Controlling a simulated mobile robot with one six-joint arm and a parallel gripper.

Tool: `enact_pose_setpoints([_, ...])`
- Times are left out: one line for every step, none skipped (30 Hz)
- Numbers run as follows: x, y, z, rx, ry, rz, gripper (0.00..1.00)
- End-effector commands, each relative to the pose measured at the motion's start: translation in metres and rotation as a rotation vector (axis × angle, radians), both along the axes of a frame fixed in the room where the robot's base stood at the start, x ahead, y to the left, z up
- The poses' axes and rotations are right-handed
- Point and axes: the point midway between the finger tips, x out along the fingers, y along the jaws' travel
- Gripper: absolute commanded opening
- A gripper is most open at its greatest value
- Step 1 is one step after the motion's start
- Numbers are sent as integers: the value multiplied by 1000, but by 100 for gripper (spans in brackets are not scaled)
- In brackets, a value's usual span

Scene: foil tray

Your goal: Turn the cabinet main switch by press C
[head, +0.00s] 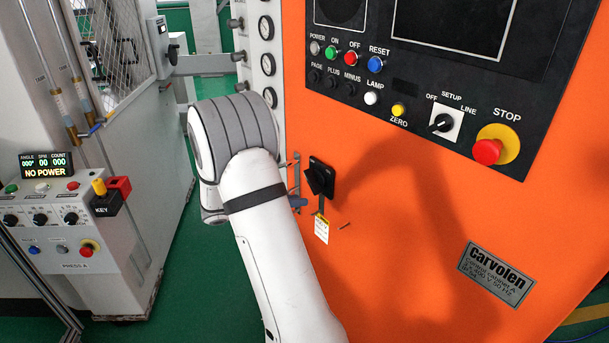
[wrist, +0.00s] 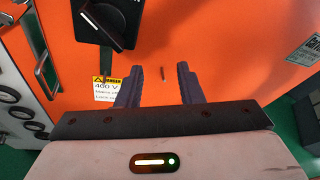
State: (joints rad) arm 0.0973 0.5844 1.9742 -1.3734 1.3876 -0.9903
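The cabinet main switch is a black rotary switch (head: 320,178) on the orange cabinet front (head: 400,215), with a yellow and white warning tag hanging below it. In the wrist view the switch (wrist: 118,22) is at the upper left, and the tag (wrist: 107,88), reading "400 V", is partly hidden by the left finger. My gripper (wrist: 159,72) is open and empty, its two dark fingers apart in front of the orange panel, below and right of the switch. In the head view my white arm hides most of the gripper; a bluish finger part shows left of the tag.
A small pin (wrist: 164,75) stands out from the panel. A metal handle (wrist: 42,72) is left of the switch. Above is a control panel with a red STOP button (head: 487,151) and a selector (head: 442,122). A console marked PRESS A (head: 75,255) stands at left.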

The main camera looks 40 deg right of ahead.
Motion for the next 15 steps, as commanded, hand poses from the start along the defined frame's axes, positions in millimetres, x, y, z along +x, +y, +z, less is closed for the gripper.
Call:
enact_pose_setpoints([14,-8,-4,-45,90,48,34])
enact_pose_setpoints([22,-11,-8,-71,137,76,34])
enact_pose_setpoints([32,-15,-12,-104,192,111,34])
enact_pose_setpoints([38,-18,-15,-126,231,135,34])
enact_pose_setpoints([44,-20,-17,-146,264,154,34])
enact_pose_setpoints([51,-22,-21,-169,302,178,34])
enact_pose_setpoints([55,-23,-23,-185,329,192,34])
enact_pose_setpoints([58,-24,-25,-198,348,204,34])
enact_pose_setpoints([62,-25,-27,-212,371,217,34])
enact_pose_setpoints([64,-26,-28,-219,382,223,34])
enact_pose_setpoints([66,-28,-29,-226,392,230,34])
enact_pose_setpoints([67,-30,-30,-230,401,234,34])
enact_pose_setpoints([67,-32,-31,-232,405,236,34])
enact_pose_setpoints([68,-35,-30,-234,408,237,34])
enact_pose_setpoints([68,-40,-30,-235,408,238,34])
